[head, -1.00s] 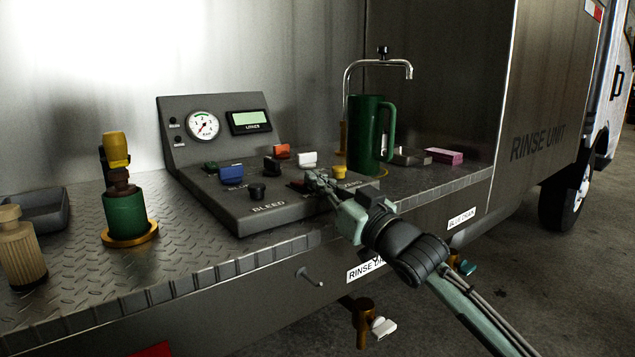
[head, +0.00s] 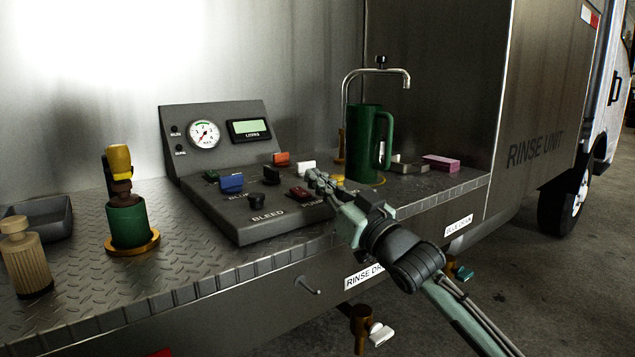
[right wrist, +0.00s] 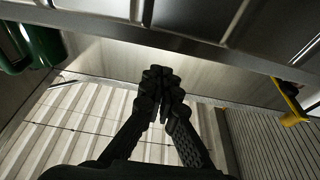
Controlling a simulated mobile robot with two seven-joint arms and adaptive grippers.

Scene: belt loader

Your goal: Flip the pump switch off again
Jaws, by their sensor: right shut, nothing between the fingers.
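The sloped grey control panel (head: 240,222) carries several coloured switches and knobs. A dark red switch (head: 299,194) sits near its front right, with a label beside it partly covered by my gripper; I cannot read it fully or tell whether the switch is on or off. My right gripper (head: 312,178) is shut and empty, its fingertips just right of and behind the red switch in the head view, close to a white knob (head: 306,167). In the right wrist view the closed fingers (right wrist: 162,85) hold nothing. My left gripper is not in view.
A blue switch (head: 231,183), a black knob (head: 257,201) and an orange-red switch (head: 281,159) are nearby on the panel. A tall green mug (head: 364,145) stands right of it under a tap (head: 378,71). A green-based bottle (head: 127,220) stands left.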

